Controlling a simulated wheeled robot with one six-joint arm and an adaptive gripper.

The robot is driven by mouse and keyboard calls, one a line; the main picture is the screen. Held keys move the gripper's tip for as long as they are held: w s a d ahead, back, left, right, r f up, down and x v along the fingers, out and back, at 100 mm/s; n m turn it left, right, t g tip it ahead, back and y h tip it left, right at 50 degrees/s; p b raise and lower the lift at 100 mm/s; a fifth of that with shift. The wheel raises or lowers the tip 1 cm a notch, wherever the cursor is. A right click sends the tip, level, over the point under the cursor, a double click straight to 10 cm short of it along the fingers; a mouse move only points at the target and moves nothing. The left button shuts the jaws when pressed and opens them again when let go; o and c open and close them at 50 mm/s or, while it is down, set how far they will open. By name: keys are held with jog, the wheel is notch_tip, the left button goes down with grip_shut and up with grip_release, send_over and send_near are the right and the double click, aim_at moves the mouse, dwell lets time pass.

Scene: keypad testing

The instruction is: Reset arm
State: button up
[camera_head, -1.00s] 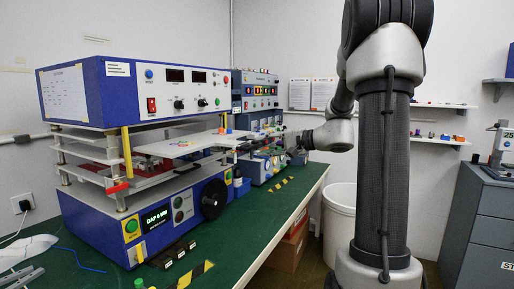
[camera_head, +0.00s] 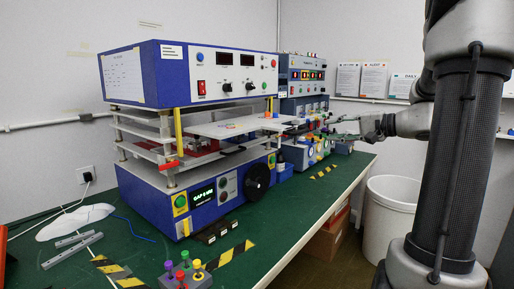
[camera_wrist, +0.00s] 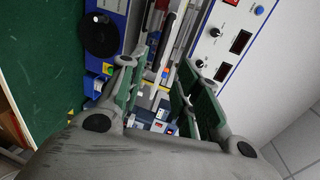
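My gripper (camera_head: 336,128) is at the end of my arm, right of the blue and white test machine and in front of the rear instruments. It points left toward the machine. In the wrist view, my gripper's two green-padded fingers (camera_wrist: 160,88) stand apart, with no object clearly held between them. The test machine (camera_head: 190,75) stands on the green bench, with a pale plate (camera_head: 215,130) sticking out at its right side. Small coloured pieces lie on that plate. The gap between fingertips and plate is hard to judge.
Rear instruments (camera_head: 303,75) stand behind my gripper. A white bin (camera_head: 392,215) stands on the floor right of the bench.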

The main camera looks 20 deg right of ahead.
jog(key=s+a+f+n+g+h, duration=0.15)
jog(key=s+f+g+h, duration=0.25)
jog(key=s+f+g, duration=0.75)
jog(key=s+a+r+n+t+h, duration=0.1)
jog(key=s+a+n+h, duration=0.1)
jog(key=s, duration=0.5)
jog(key=s+a+r+n+t+h, duration=0.2)
jog(key=s+a+n+h, duration=0.1)
jog(key=s+n, duration=0.4)
jog(key=shift+a, duration=0.6)
